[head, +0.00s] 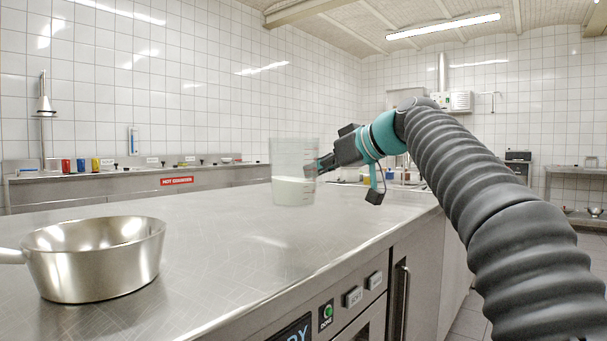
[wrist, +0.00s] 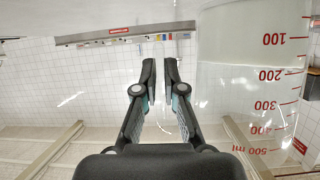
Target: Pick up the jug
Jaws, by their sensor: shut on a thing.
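The jug (head: 293,172) is a clear measuring beaker with red marks and white contents in its lower part. It is upright over the steel worktop, left of my gripper (head: 317,165). My gripper is shut on the jug at its right side; the exact grip spot is hard to make out. In the wrist view, the jug (wrist: 250,105) fills the right side upside down, with marks from 100 to 500 ml. The two dark fingers (wrist: 160,78) are close together beside it. I cannot tell for sure whether its base touches the worktop.
A steel pan (head: 95,262) stands at the front left of the worktop (head: 225,230). The worktop between pan and jug is clear. A wall counter with a red sign (head: 177,180) and small coloured items runs along the back. An oven control panel (head: 325,315) is below the front edge.

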